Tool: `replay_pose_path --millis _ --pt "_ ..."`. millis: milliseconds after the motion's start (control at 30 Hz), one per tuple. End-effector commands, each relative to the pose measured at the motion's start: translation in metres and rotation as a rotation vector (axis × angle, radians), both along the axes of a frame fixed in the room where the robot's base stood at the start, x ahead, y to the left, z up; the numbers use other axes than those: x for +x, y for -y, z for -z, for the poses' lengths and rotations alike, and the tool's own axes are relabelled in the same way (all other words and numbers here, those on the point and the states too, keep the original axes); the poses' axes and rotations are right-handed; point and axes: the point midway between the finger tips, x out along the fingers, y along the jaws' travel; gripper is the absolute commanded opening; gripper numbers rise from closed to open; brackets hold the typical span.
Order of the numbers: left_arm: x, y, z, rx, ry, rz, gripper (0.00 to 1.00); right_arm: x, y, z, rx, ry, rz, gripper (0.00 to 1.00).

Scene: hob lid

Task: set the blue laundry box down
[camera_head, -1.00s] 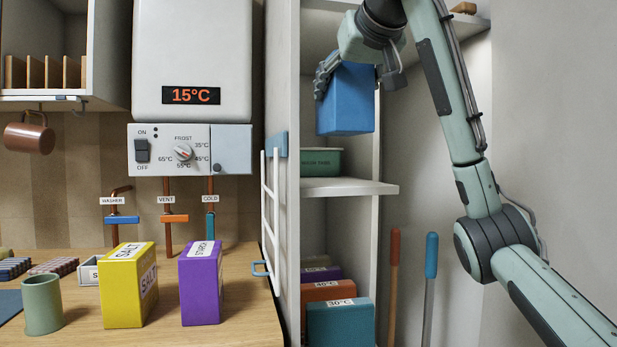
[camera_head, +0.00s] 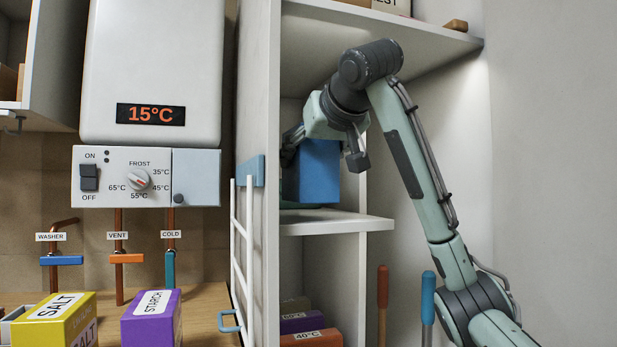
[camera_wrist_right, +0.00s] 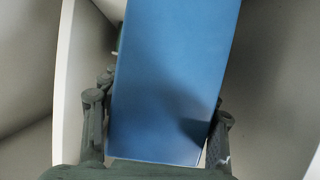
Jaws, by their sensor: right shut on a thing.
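The blue laundry box (camera_head: 318,172) is upright inside the tall white cupboard, just above or on the middle shelf (camera_head: 335,224). I cannot tell whether its base touches the shelf. My right gripper (camera_head: 322,150) is shut on the box from above, with a finger on either side. In the right wrist view the blue box (camera_wrist_right: 172,75) fills the middle between the fingers of my right gripper (camera_wrist_right: 160,122). My left gripper is not in view.
The cupboard's side wall and white rack (camera_head: 240,250) stand close on the left. An upper shelf (camera_head: 420,30) is above my arm. Below are an orange box (camera_head: 305,339) and a purple box (camera_head: 300,322). Two handles, red (camera_head: 383,290) and blue (camera_head: 428,300), stand at right.

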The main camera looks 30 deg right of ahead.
Motion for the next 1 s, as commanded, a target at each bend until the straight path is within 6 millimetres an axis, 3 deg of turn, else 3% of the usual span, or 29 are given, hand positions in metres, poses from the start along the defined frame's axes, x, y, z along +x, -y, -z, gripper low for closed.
replay_pose_path --millis 167,533,567,600,700,1000 --pt "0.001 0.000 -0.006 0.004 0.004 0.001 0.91 0.000 0.001 0.026 -0.002 0.001 0.001 0.19" --pt "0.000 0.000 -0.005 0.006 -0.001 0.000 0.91 0.000 0.000 0.031 0.000 0.002 0.000 0.19" --pt "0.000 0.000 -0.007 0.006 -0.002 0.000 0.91 0.000 0.000 0.031 0.000 0.000 0.000 0.62" --pt "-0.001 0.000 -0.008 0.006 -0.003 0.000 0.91 0.000 0.000 0.031 0.000 0.000 0.000 0.67" --pt "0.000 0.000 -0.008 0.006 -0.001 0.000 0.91 0.000 0.000 0.031 0.000 0.000 0.000 0.80" --pt "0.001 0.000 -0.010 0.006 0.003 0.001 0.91 0.000 0.000 0.030 0.000 0.000 0.001 0.80"
